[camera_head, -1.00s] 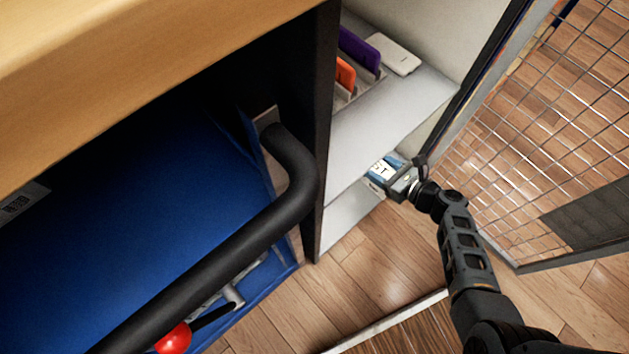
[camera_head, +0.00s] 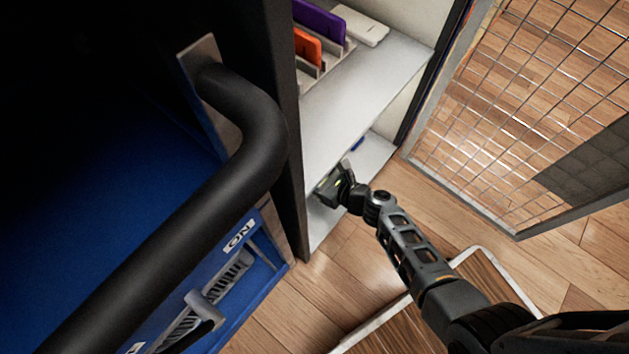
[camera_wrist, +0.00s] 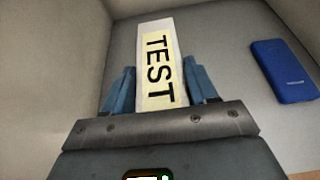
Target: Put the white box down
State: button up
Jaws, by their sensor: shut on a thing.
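The white box (camera_wrist: 160,62) with a pale yellow "TEST" label is between the two blue fingers of my gripper (camera_wrist: 160,88) in the wrist view. My gripper is shut on it. In the head view my gripper (camera_head: 333,186) reaches into the lower compartment of the cabinet, over the lower shelf (camera_head: 372,160). The box is hidden there by the gripper and the upper shelf. The box is close to the shelf surface, but I cannot tell whether it touches.
A blue phone (camera_wrist: 284,71) lies on the lower shelf, right of the box. The upper shelf (camera_head: 370,90) holds a rack with purple (camera_head: 320,20) and orange (camera_head: 307,47) phones and a white phone (camera_head: 360,25). A mesh door (camera_head: 520,110) stands open at right. A black handle (camera_head: 245,130) is at left.

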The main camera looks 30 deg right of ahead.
notch_tip(320, 180, down, 3)
jog(key=shift+f+b, duration=0.15)
jog(key=shift+b, duration=0.85)
jog(key=o, duration=1.3)
